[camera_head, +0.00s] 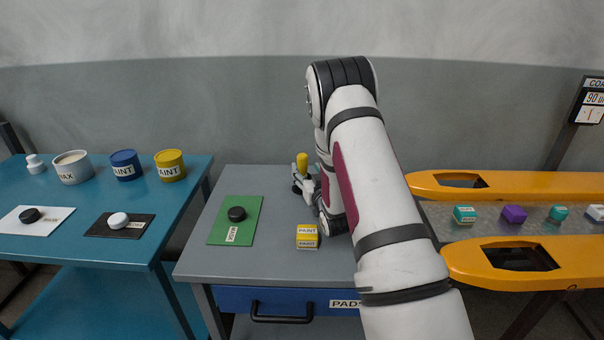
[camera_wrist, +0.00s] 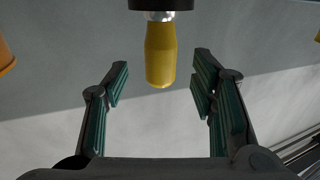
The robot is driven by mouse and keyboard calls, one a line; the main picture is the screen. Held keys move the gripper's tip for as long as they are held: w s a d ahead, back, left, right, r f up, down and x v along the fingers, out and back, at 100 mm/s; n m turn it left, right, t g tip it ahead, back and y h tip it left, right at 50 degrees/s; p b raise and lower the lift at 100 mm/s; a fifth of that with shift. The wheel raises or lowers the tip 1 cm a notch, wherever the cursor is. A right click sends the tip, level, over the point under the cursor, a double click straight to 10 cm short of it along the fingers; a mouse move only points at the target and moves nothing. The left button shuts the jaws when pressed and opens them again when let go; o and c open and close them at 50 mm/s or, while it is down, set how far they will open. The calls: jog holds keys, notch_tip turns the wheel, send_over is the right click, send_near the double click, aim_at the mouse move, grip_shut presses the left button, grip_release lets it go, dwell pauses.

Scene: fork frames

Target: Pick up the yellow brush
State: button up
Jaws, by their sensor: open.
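The yellow brush (camera_head: 302,162) stands upright near the back of the grey table, its handle end up. In the wrist view the yellow handle (camera_wrist: 160,55) hangs from the top edge, with a metal collar and a dark part above it. My gripper (camera_wrist: 160,80) is open, with one finger on each side of the handle's line. The handle's end lies about between the fingertips, with a visible gap on both sides, and I see no contact. In the head view my gripper (camera_head: 306,184) is at the brush, and partly hides its lower part.
A green mat (camera_head: 220,231) with a black puck (camera_head: 237,214) lies left on the grey table (camera_head: 268,187). A blue table (camera_head: 60,256) with cans is left. A conveyor (camera_head: 485,228) with boxes is right.

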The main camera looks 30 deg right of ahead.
aim_at(304, 166)
jog(key=shift+x, duration=2.75)
jog(key=shift+c, duration=0.2)
grip_shut()
